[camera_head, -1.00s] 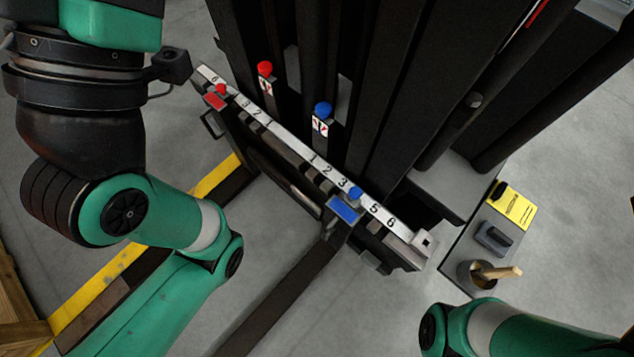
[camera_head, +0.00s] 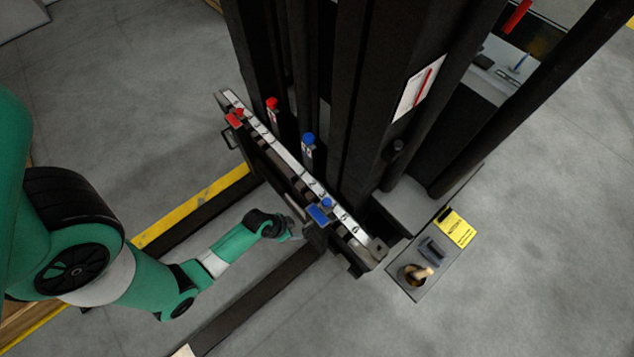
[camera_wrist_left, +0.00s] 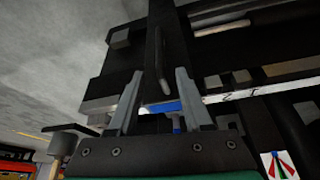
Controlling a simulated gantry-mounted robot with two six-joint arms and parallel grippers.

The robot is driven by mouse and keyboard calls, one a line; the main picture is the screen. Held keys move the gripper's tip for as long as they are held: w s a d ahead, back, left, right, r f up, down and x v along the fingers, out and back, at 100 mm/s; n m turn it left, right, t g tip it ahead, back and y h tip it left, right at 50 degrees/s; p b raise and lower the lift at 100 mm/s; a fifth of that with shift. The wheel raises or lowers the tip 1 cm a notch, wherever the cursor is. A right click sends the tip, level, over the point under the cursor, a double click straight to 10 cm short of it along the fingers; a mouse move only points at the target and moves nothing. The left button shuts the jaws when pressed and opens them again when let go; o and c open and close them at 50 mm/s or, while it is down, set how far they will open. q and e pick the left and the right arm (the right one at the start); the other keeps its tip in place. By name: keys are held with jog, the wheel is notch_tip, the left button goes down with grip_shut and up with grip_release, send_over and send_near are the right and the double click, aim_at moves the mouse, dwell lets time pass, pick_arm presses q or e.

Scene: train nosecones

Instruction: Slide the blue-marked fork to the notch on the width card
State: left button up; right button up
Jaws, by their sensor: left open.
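The blue-marked fork (camera_head: 317,238) hangs on the carriage's numbered bar (camera_head: 291,163). Its blue plate (camera_head: 318,215) and blue knob (camera_head: 327,203) sit at the bar's right part, between 3 and 5. My left gripper (camera_head: 299,231) is at the fork's upright part, on its left side. In the left wrist view my gripper's fingers (camera_wrist_left: 160,76) are apart, with the dark fork (camera_wrist_left: 154,40) and blue plate (camera_wrist_left: 160,107) showing between them; contact is unclear. A yellow card (camera_head: 457,228) lies at the right; its print is unreadable and I see no notch. My right gripper is out of view.
A red-marked fork (camera_head: 234,120) sits at the bar's left end. Red (camera_head: 272,103) and blue (camera_head: 308,139) knobs stand behind the bar. A cup with a wooden-handled tool (camera_head: 415,273) is on the ledge at right. The dark mast stands behind.

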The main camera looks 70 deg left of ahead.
pick_arm(q)
jog(key=b, duration=0.8)
send_over(308, 236)
jog(key=f, duration=1)
jog(key=shift+s, duration=0.3)
jog(key=shift+w+f+b, duration=0.25)
jog(key=shift+f+b, duration=0.05)
jog(key=shift+f, duration=0.05)
jog(key=shift+c, duration=0.3)
grip_shut()
jog(key=shift+r, duration=0.1)
